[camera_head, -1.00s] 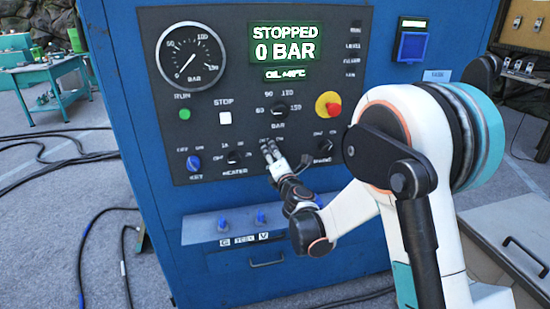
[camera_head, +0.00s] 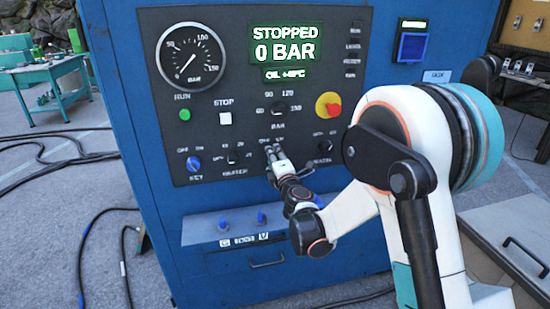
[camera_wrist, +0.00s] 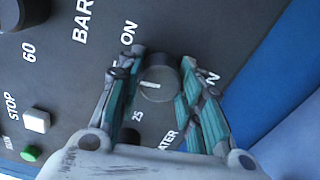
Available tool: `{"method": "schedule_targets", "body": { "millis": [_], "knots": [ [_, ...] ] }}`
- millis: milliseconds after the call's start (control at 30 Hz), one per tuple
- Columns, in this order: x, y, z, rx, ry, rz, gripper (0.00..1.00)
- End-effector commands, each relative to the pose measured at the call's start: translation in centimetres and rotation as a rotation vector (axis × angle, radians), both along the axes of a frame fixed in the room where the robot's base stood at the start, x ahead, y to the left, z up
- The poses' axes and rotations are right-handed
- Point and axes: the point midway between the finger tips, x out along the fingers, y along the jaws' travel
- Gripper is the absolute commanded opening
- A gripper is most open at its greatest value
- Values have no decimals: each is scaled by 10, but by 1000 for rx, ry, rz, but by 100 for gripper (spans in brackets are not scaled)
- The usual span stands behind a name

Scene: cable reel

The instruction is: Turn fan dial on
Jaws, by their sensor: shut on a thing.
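A round black dial (camera_wrist: 160,80) with a short white mark sits between the two fingers of my gripper (camera_wrist: 160,72) in the wrist view. The fingers are closed on its sides. OFF/ON lettering is printed near it, partly covered by a finger. Its name label is hidden, so I cannot read whether it says fan. In the head view my gripper (camera_head: 272,150) is against the lower middle of the dark control panel (camera_head: 215,100), between the heater dial (camera_head: 232,157) and another dial at right (camera_head: 325,146). There the gripper covers the held dial.
Above are the pressure dial (camera_head: 279,107) and a red emergency knob (camera_head: 333,109). The blue key switch (camera_head: 193,163) is at left. A ledge with blue valve handles (camera_head: 262,217) juts out below. The screen (camera_head: 286,43) reads STOPPED, 0 BAR.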

Motion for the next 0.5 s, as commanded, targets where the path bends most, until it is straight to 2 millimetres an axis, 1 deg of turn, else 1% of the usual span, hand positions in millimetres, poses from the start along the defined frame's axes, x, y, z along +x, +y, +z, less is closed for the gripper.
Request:
{"method": "schedule_targets", "body": {
  "millis": [200, 500],
  "knots": [
    [0, -1, -1, 197, 57, -2, 10],
    [-1, -1, -2, 447, 129, -3, 10]
  ]
}}
